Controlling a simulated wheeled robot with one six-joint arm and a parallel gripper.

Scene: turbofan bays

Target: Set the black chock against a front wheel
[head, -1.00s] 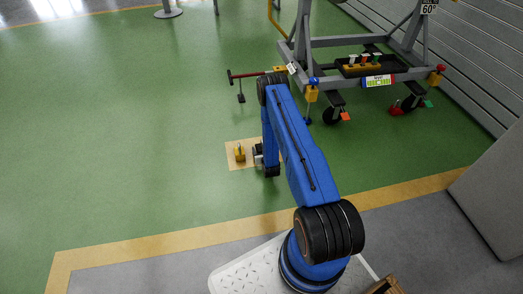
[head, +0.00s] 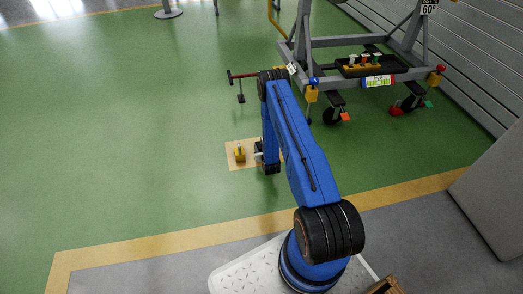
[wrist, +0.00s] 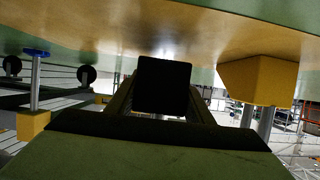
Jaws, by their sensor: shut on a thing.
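My gripper (wrist: 164,112) is shut on a dark block, the black chock (wrist: 164,85), which fills the middle of the wrist view. In the head view my gripper (head: 259,152) is low over the tan floor patch (head: 234,162), partly hidden by my arm; I cannot make out the chock there. The wrist view looks upside down, with the floor on top. The stand's near wheels are the left front wheel (head: 331,115) and the right one (head: 408,103). Wheels also show at the left of the wrist view (wrist: 88,74).
A yellow chock (head: 239,153) sits on the patch beside my gripper, also in the wrist view (wrist: 258,82). A red block (head: 395,108) is by the right wheel. Green floor to the left is clear.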

